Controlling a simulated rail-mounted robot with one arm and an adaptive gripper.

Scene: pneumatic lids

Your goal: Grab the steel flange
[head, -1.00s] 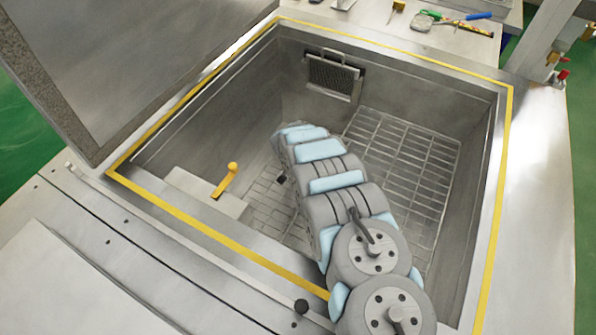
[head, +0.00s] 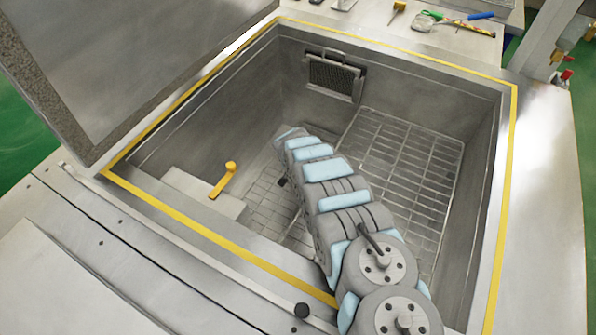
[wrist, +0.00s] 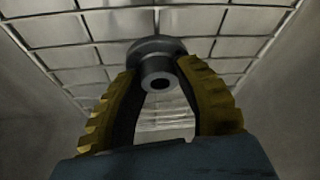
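The steel flange (wrist: 157,62) shows in the wrist view, a dark grey disc with a short hollow hub facing the camera. It appears against the wire-grid floor. My gripper (wrist: 156,72) has its two yellow ribbed fingers apart, one on each side of the hub, tips close to it. I cannot tell whether the fingertips touch the hub. In the head view my arm reaches down into the steel basin and hides both the gripper and the flange.
The deep basin has a yellow-edged rim (head: 225,252) and a wire rack floor (head: 408,165). A yellow handle (head: 224,180) stands on a ledge at the left. A raised lid (head: 130,55) is at upper left. A vent (head: 333,77) is on the far wall. Tools (head: 455,20) lie beyond the rim.

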